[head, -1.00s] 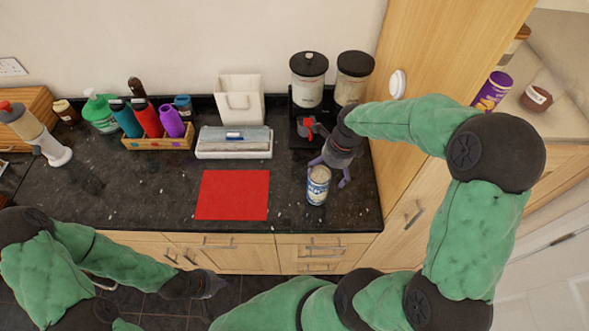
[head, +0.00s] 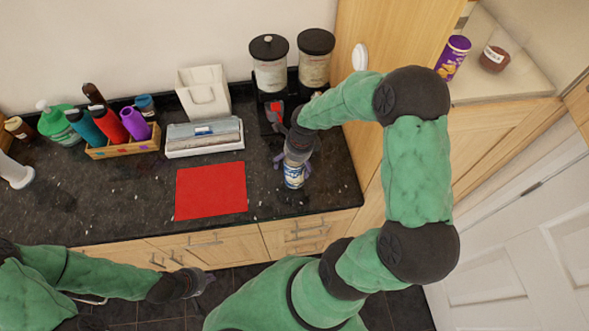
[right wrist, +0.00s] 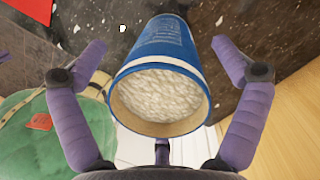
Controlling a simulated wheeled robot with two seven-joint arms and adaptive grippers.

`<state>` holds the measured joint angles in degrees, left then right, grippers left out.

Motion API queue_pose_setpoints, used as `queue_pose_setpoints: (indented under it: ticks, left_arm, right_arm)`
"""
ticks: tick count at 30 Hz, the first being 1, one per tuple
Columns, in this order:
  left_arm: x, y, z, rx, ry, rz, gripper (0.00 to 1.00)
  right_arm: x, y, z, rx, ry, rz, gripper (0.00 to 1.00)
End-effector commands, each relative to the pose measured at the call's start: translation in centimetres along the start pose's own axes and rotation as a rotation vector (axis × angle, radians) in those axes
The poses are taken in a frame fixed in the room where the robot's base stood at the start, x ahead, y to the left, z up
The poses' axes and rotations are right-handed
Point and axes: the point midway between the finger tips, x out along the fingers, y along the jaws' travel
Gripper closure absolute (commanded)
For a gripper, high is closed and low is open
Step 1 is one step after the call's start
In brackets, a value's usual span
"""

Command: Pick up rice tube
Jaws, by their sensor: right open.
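The rice tube (head: 293,180) is a blue and white open-topped cylinder standing on the dark granite counter, right of the red mat. In the right wrist view the tube (right wrist: 163,45) shows white rice inside its rim. My right gripper (head: 292,165) is over the tube, with purple fingers spread on either side of it. In the right wrist view the gripper (right wrist: 162,52) is open, with gaps between both fingers and the tube. My left gripper (head: 192,284) is low in front of the cabinets, away from the tube; its finger opening is not clear.
A red mat (head: 211,190) lies left of the tube. Behind are a grey-white box (head: 204,147), a white bag (head: 203,95), a bottle crate (head: 123,147) and two black-lidded canisters (head: 270,70), (head: 315,66). A tall wooden cabinet (head: 385,40) borders the right.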

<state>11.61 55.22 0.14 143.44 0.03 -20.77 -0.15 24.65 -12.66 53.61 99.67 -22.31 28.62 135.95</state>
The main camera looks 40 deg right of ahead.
Motion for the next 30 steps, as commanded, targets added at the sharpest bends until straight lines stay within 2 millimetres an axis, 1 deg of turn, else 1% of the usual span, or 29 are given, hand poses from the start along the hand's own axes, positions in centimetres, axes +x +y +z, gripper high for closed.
queue_pose_setpoints:
  ticks: [1,4,11,14,15,17,18,19,20,27,30]
  left_arm:
    - [0.04,-0.02,-0.01,0.0,0.0,0.0,1.0]
    - [0.06,-0.02,-0.02,0.0,0.0,0.0,1.0]
    - [0.05,-0.02,-0.01,0.0,0.0,0.0,1.0]
    - [0.05,-0.02,-0.01,0.0,0.0,0.0,1.0]
    - [0.05,-0.02,-0.01,0.0,0.0,0.0,1.0]
    - [0.05,-0.02,-0.02,0.0,0.0,0.0,1.0]
    - [0.05,-0.02,-0.01,0.0,0.0,0.0,1.0]
    - [0.05,-0.02,-0.01,0.0,0.0,0.0,1.0]
    - [0.05,-0.02,-0.01,0.0,0.0,0.0,1.0]
    - [0.05,-0.02,-0.01,0.0,0.0,0.0,1.0]
    - [0.01,0.0,-0.01,0.0,0.0,0.0,1.0]
  right_arm:
    - [0.61,0.01,-0.03,0.0,0.001,0.001,0.03]
    - [1.14,-0.03,-0.03,0.0,0.0,0.0,0.03]
    - [1.24,-0.04,-0.02,0.0,-0.001,-0.001,0.03]
    - [1.23,-0.04,-0.01,0.0,-0.001,-0.001,0.28]
    - [1.23,-0.03,-0.01,0.0,0.0,-0.001,0.39]
    - [1.23,-0.04,-0.01,0.0,-0.001,-0.001,0.56]
    - [1.23,-0.04,0.0,0.0,-0.001,-0.001,0.68]
    - [1.23,-0.03,-0.01,0.0,-0.001,-0.001,0.76]
    - [1.23,-0.03,-0.01,0.0,-0.001,-0.001,0.79]
    - [1.12,-0.09,0.04,0.0,-0.002,-0.002,0.79]
    - [0.64,-0.13,0.13,0.0,-0.002,-0.003,0.79]
